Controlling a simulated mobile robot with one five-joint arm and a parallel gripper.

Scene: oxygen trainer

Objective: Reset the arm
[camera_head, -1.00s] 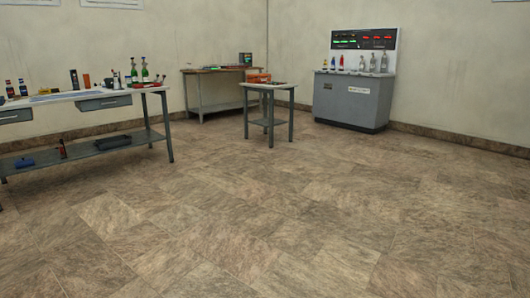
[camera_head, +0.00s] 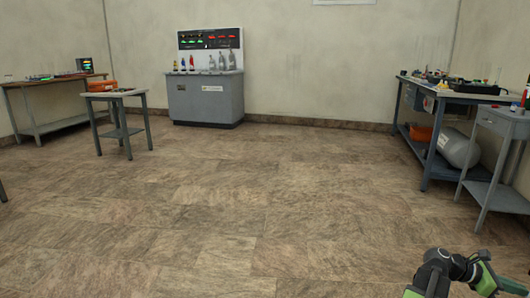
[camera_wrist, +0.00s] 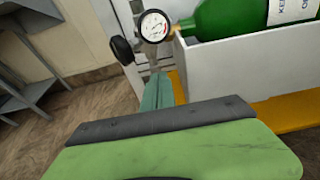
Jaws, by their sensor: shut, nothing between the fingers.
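My arm (camera_head: 445,272), green and dark grey, is folded low in the bottom right corner of the head view. My gripper (camera_wrist: 156,98) fills the lower part of the wrist view, with a broad green part edged by a dark strip. It is shut and holds nothing. Beyond it in the wrist view are a round pressure gauge (camera_wrist: 154,25) with a black knob and a green bottle (camera_wrist: 235,18) lying in a white-walled holder (camera_wrist: 225,70). I cannot tell whether the gripper touches the holder.
A grey console (camera_head: 205,98) with bottles stands at the back wall. A small table (camera_head: 115,97) and a workbench (camera_head: 40,84) are at left. A blue-framed bench (camera_head: 424,160) and a small grey stand (camera_head: 502,124) are at right. The middle floor is clear.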

